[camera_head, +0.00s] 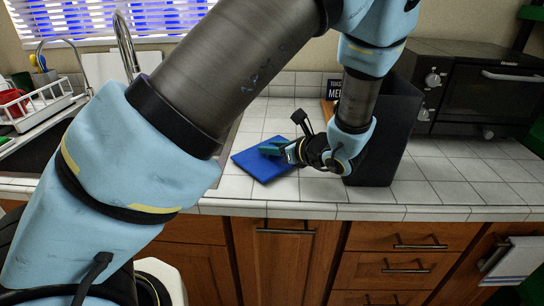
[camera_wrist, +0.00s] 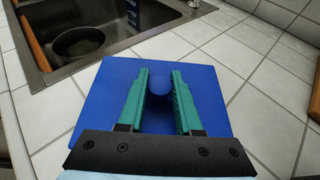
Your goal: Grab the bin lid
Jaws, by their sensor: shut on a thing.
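The bin lid is a flat blue square (camera_head: 258,168) on the white tiled counter, beside the sink. In the wrist view the lid (camera_wrist: 104,98) fills the middle, with a round blue knob (camera_wrist: 158,87) on its top. My gripper (camera_head: 271,149) is low over the lid, its teal fingers (camera_wrist: 160,76) on either side of the knob. It is shut on the lid by the knob. I cannot tell whether the lid is lifted off the tiles. The fingers and gripper body hide part of the lid.
A tall dark bin (camera_head: 392,130) stands right of the lid, behind my wrist. A black toaster oven (camera_head: 490,95) is further right. The sink with a dark pan (camera_wrist: 78,42) lies to the left. Counter tiles in front of the oven (camera_head: 440,170) are clear.

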